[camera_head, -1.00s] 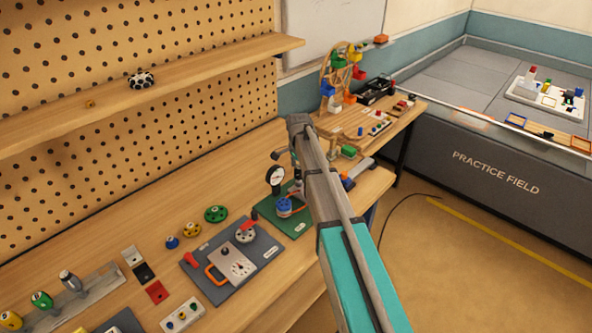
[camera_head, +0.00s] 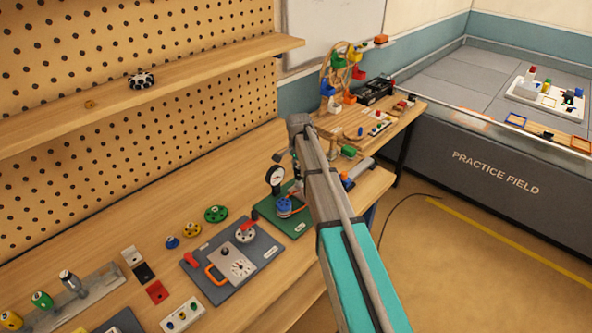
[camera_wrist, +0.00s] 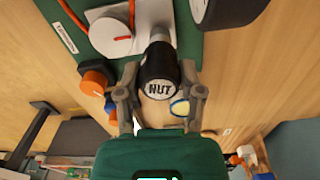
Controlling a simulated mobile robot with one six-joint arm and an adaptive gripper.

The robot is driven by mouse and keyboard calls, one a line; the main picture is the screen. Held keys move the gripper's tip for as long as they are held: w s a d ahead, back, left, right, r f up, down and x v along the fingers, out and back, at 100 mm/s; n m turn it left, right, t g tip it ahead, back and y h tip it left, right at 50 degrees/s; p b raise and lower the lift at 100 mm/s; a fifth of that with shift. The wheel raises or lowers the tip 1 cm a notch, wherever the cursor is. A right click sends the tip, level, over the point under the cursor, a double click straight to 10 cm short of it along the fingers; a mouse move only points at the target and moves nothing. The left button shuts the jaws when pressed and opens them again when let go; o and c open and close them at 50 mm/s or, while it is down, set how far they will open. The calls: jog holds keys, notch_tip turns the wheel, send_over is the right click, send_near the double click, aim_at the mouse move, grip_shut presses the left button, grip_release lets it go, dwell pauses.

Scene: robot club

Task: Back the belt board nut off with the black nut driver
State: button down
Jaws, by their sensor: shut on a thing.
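The black nut driver (camera_wrist: 159,65) is between the two fingers of my gripper (camera_wrist: 159,98) in the wrist view. Its round end, marked NUT, faces the camera, and its far tip is hidden behind the handle. In the head view my arm hides the gripper and the driver. A green board (camera_head: 300,229) with a gauge shows just left of my arm. I cannot make out the belt board nut in either view.
The gauge (camera_head: 275,177) stands upright close to my arm. A grey board (camera_head: 215,290) with a red lever and dial lies nearer on the bench. A rack (camera_head: 97,289) holds coloured handles at the lower left.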

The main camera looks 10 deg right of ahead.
jog(key=n, duration=0.7)
jog(key=shift+n, duration=0.4)
jog(key=shift+c, duration=1)
grip_release()
jog(key=shift+o, duration=1)
jog(key=shift+r, duration=0.15)
jog(key=shift+r+p, duration=2.65)
jog(key=shift+p, duration=0.15)
